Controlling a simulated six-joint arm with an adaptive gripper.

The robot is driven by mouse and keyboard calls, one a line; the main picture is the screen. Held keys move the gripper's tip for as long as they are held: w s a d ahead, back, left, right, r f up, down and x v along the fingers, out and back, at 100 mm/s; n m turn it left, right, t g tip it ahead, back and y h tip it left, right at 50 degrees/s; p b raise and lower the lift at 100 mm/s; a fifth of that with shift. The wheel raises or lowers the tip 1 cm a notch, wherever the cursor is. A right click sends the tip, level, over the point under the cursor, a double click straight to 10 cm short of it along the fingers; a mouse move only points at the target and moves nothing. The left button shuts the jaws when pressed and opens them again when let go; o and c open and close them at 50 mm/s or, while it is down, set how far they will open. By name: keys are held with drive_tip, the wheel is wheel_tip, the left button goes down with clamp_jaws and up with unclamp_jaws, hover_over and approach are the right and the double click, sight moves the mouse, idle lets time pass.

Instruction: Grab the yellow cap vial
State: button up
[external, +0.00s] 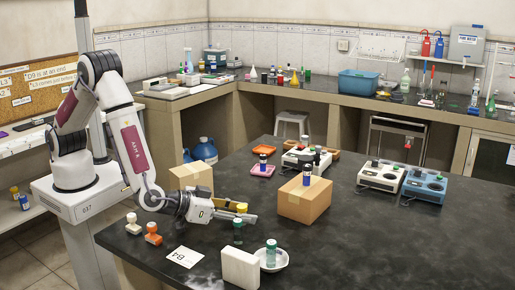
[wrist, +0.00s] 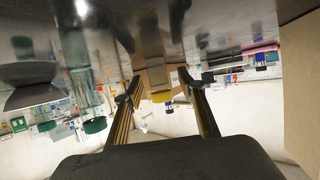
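The yellow cap vial shows in the external view as a yellow cap (external: 242,208) right by my fingers; its body is mostly hidden. In the wrist view, which looks upside down, its yellow cap (wrist: 161,97) lies between my two fingers, with visible gaps on both sides. My gripper (external: 243,213) is low over the black bench, lying nearly level and pointing right. In the wrist view my gripper (wrist: 163,100) is open and the fingers do not appear to touch the vial. How deep the vial sits between them is hard to tell.
Green-capped vials stand in front, one on the bench (external: 238,231), one on a white dish (external: 285,262) beside a white block (external: 240,268). Cardboard boxes stand behind (external: 190,177) and to the right (external: 304,203). Stamps (external: 152,234) stand left. The bench's right front is clear.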

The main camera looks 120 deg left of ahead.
sight(242, 206)
idle(0.4)
clamp_jaws()
drive_tip(key=shift+r, duration=0.15)
drive_tip(key=shift+r, duration=4.9)
